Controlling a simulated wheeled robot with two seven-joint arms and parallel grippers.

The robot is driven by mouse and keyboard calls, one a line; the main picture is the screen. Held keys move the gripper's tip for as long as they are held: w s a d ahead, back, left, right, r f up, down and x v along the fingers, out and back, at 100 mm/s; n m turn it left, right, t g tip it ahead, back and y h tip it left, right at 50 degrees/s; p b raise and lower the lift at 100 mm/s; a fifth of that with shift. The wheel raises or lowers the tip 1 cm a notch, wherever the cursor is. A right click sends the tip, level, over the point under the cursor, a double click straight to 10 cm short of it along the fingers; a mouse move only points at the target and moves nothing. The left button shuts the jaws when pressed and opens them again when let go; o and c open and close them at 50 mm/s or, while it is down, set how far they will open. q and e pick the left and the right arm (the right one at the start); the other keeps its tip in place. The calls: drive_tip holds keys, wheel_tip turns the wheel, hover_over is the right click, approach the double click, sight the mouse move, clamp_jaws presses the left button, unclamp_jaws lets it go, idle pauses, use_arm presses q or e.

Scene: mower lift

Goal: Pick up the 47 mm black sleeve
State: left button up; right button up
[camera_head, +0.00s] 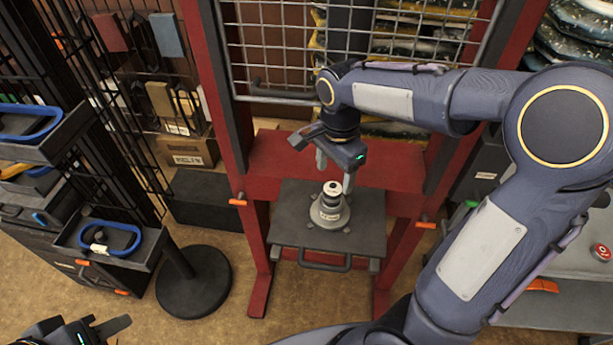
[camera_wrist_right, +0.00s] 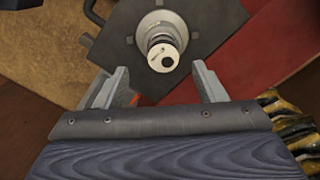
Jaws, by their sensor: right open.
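A dark, black-looking sleeve (camera_head: 331,197) sits upright on a grey conical base (camera_head: 329,213) with a white label, on the press plate. A pale round top with a dark hole shows on the stack (camera_wrist_right: 163,57) in the right wrist view. The sleeve's dark bands (camera_wrist_right: 159,38) show just beyond that top. My right gripper (camera_head: 334,173) is open and empty, pointing down just above the stack. In its wrist view the fingers (camera_wrist_right: 160,72) stand either side of the pale top, apart from it. My left gripper (camera_head: 100,328) is partly in view at the bottom left, its jaw gap unclear.
The dark plate (camera_head: 290,232) sits within a red frame (camera_head: 222,110) with a wire mesh above. Trays with blue rings (camera_head: 110,238) and a round black stand base (camera_head: 194,282) are at left. A grey surface with a red button (camera_head: 601,252) is at right.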

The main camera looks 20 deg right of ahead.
sight(333, 188)
drive_tip(key=f, duration=0.5)
drive_tip(key=f+p, duration=0.1)
drive_tip(key=f, duration=0.1)
drive_tip(key=shift+w+d+f, duration=0.15)
drive_tip(key=shift+w+f, duration=0.1)
drive_tip(key=shift+f, duration=0.1)
drive_tip(key=shift+c, duration=0.4)
drive_tip(key=c, duration=1.2)
drive_tip(key=shift+c, duration=0.4)
drive_tip(key=shift+r, duration=0.15)
